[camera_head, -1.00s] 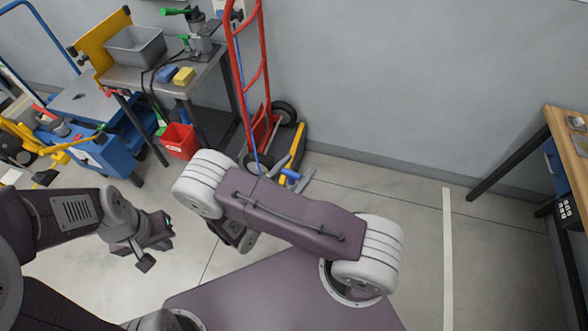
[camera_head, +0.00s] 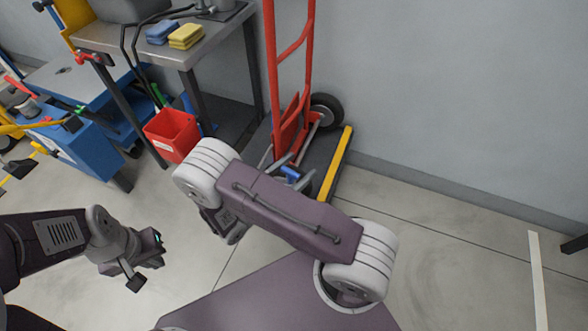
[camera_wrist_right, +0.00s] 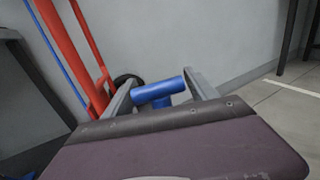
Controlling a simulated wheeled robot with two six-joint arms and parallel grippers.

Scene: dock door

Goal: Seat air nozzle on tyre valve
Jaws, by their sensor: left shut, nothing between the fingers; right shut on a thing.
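My right gripper (camera_head: 291,174) is shut on the blue air nozzle (camera_head: 290,172), low in front of the red hand truck (camera_head: 271,75). In the right wrist view the blue nozzle (camera_wrist_right: 158,93) lies crosswise between the fingertips (camera_wrist_right: 160,92). The hand truck's dark tyre (camera_head: 327,112) stands beyond the gripper near the wall, apart from the nozzle. A piece of it shows behind a finger in the wrist view (camera_wrist_right: 129,80). I cannot make out the valve. My left gripper (camera_head: 149,264) is shut and empty over the floor at the left.
A workbench (camera_head: 190,48) with blue and yellow sponges (camera_head: 186,36) stands at the back left. A red bin (camera_head: 172,134) is beside its legs. A yellow bar (camera_head: 336,164) edges the dark base by the truck. A blue hose (camera_wrist_right: 58,60) runs near the red frame.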

